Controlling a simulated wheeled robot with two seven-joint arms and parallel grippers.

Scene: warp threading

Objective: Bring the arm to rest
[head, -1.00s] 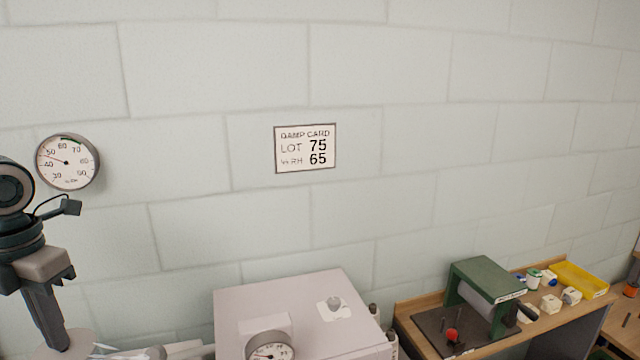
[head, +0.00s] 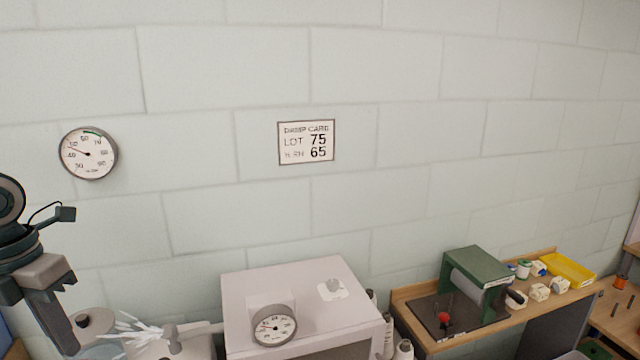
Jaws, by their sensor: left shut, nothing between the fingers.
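My left gripper (head: 62,322) hangs at the left edge of the head view, pointing down. Its fingers are together with nothing between them. It is in front of the wall, near a round grey lid with a dark knob (head: 82,322) and a bundle of white strands (head: 140,333). The fingertips overlap the lid in the picture; I cannot tell whether they touch it. My right gripper is not in view.
A pale cabinet (head: 300,290) with a dial (head: 274,325) stands at the bottom centre. To its right a wooden bench (head: 415,292) holds a green roller device (head: 478,262), several small spools and a yellow tray (head: 568,270). A wall gauge (head: 88,153) and a damp card (head: 306,142) hang on the wall.

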